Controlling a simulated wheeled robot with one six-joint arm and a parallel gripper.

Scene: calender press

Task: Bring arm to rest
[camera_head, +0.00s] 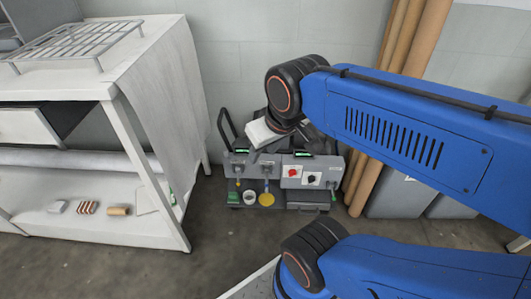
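My blue arm (410,130) reaches in from the right edge, with a black joint at its left end. A second blue part of my arm (430,270), also with a black joint, shows at the bottom right. I cannot make out my gripper or its fingers. A pale boxy piece (262,132) shows just below the upper joint, in front of the grey machine; I cannot tell what it belongs to.
The grey machine (237,172) with a red button and black knob stands by the wall. A white workbench (60,88) with a wire rack (75,45) and a lower shelf stands left. Brown rolls (415,35) and grey bins lie behind my arm. Floor is clear at lower left.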

